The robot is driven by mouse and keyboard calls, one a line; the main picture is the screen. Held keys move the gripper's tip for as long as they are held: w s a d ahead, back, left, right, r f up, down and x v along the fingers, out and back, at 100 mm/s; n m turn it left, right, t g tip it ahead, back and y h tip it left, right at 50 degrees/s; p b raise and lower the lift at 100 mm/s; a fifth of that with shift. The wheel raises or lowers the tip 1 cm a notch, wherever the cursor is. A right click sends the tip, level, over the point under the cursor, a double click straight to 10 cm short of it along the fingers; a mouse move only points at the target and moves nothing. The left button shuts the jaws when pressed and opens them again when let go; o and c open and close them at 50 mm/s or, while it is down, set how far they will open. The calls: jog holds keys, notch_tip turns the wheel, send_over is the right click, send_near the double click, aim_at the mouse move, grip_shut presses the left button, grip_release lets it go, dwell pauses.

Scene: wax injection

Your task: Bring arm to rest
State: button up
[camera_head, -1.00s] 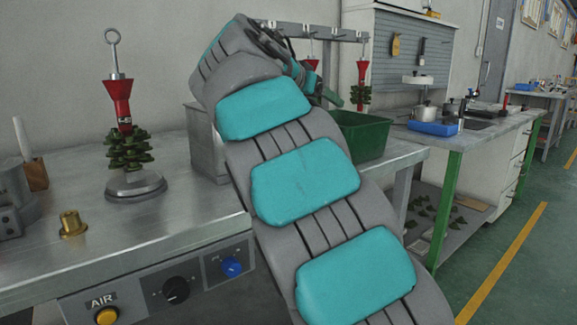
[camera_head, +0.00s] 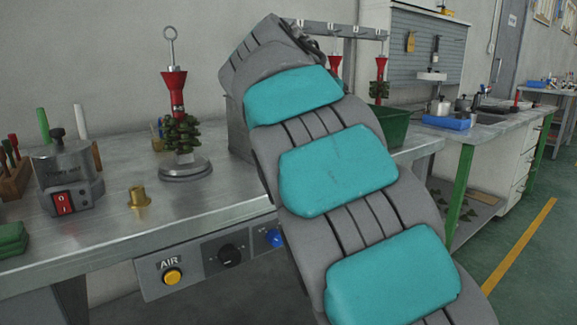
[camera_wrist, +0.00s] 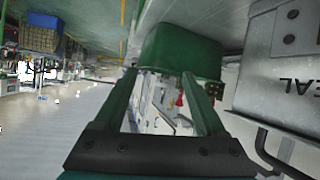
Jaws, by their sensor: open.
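My arm reaches up and away over the right end of the metal workbench (camera_head: 110,235) in the head view, and its links hide my gripper there. In the wrist view, my gripper (camera_wrist: 159,76) has its two green fingers spread apart with nothing between them. The wrist picture looks upside down. A green bin (camera_wrist: 178,48) shows just beyond the fingertips; whether they touch it I cannot tell. The bin also shows partly behind my arm in the head view (camera_head: 397,125).
A wax tree with a red funnel (camera_head: 174,92) stands on a round base left of my arm. A brass cup (camera_head: 139,197) and a small machine (camera_head: 66,176) are further left. More red-topped trees (camera_head: 381,70) hang from a rail behind. A grey metal box (camera_wrist: 288,65) is close beside my gripper.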

jog(key=s+d+f+n+g+y, duration=0.1)
jog(key=s+d+f+n+g, duration=0.15)
jog(key=s+d+f, duration=0.45)
jog(key=s+d+f+n+g+y, duration=0.1)
jog(key=s+d+f+g+y, duration=0.15)
jog(key=s+f, duration=0.85)
jog(key=s+a+f+n+g+y, duration=0.1)
jog(key=s+a+f+g+y, duration=0.1)
jog(key=s+f, duration=0.8)
jog(key=s+a+f+n+g+y, duration=0.2)
jog(key=s+a+f+g, duration=0.2)
jog(key=s+f, duration=0.7)
jog(key=s+a, duration=0.1)
jog(key=s, duration=0.6)
jog(key=shift+y, duration=0.35)
jog(key=shift+n, duration=0.25)
